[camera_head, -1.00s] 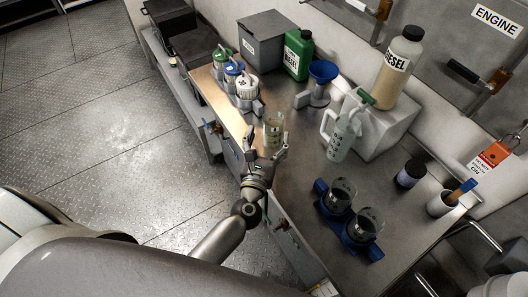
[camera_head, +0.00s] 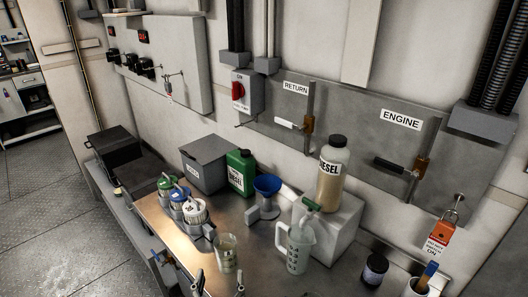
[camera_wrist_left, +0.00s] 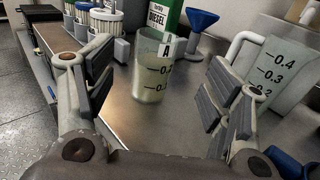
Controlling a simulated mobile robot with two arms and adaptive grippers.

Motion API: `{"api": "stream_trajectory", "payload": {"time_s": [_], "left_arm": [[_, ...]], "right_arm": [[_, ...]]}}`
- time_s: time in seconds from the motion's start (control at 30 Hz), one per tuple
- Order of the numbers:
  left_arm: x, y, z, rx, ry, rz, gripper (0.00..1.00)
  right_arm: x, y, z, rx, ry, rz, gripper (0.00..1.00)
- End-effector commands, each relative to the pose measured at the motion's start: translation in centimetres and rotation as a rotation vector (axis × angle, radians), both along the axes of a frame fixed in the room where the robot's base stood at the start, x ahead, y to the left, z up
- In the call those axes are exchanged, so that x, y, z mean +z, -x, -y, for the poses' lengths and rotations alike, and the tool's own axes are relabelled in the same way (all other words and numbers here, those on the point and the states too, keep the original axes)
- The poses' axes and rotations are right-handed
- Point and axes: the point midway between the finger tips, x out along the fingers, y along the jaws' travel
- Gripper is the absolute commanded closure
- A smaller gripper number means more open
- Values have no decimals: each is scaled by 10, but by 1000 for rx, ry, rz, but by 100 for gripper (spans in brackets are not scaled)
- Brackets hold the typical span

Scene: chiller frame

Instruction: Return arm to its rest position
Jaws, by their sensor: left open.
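My left gripper (camera_head: 220,286) shows only by its fingertips at the bottom edge of the head view. In the left wrist view its two padded fingers (camera_wrist_left: 160,105) are spread wide with nothing between the pads. A clear beaker marked A (camera_wrist_left: 152,85), with pale yellowish liquid, stands upright on the bench just ahead of the open fingers. The same beaker shows in the head view (camera_head: 227,256), just beyond the fingertips. The rest of my left arm is below the head view. My right gripper is not in view.
A measuring jug (camera_head: 296,250) stands right of the beaker, with a blue funnel (camera_head: 267,186) behind. Several lidded jars (camera_head: 193,212) stand to the left. A green diesel can (camera_head: 241,172), a grey box (camera_head: 205,165) and a diesel bottle (camera_head: 331,178) stand near the wall.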

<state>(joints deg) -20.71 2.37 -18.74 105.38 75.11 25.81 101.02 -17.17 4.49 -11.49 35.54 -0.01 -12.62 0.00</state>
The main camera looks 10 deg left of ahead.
Motion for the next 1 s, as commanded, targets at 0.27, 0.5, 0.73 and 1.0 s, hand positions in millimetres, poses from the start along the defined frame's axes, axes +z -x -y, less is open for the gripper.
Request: {"api": "stream_trajectory", "payload": {"time_s": [0.27, 0.5, 0.73, 1.0], "left_arm": [[30, 8, 50, -283, -489, 42, 25], [22, 47, 97, -653, -1269, 101, 25], [-20, 100, 83, -1028, -1982, 118, 25], [-53, 159, 16, -1493, -2503, 78, 25]], "right_arm": [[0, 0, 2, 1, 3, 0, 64], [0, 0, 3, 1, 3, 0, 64], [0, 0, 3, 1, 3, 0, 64], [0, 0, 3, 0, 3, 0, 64]]}}
